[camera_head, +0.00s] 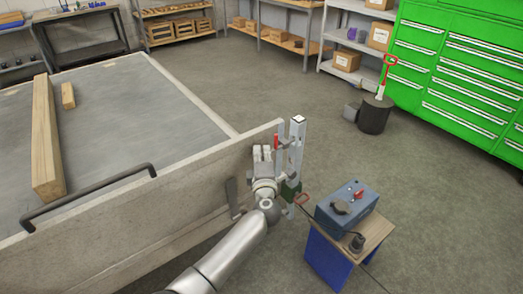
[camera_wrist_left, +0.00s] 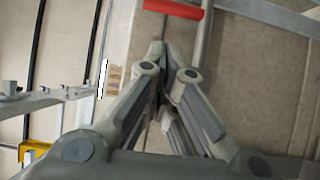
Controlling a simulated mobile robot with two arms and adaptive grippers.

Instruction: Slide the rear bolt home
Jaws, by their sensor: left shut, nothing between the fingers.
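The trailer's tailgate panel (camera_head: 170,190) stands upright along the near side, with a grey metal post (camera_head: 297,140) at its right end. A red handle (camera_head: 276,142), likely the bolt's, sits near the top of the post. A red bar also shows at the top of the left wrist view (camera_wrist_left: 175,9), beyond the fingertips. My left gripper (camera_head: 262,153) is shut and empty, just left of the post and below the red handle. Its fingers (camera_wrist_left: 170,62) meet in the left wrist view and appear apart from the red bar. The bolt's rod and socket cannot be made out.
A blue-grey box (camera_head: 345,205) stands on a small wooden-topped stand (camera_head: 372,232) right of the post. A wooden beam (camera_head: 47,140) lies on the trailer bed.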

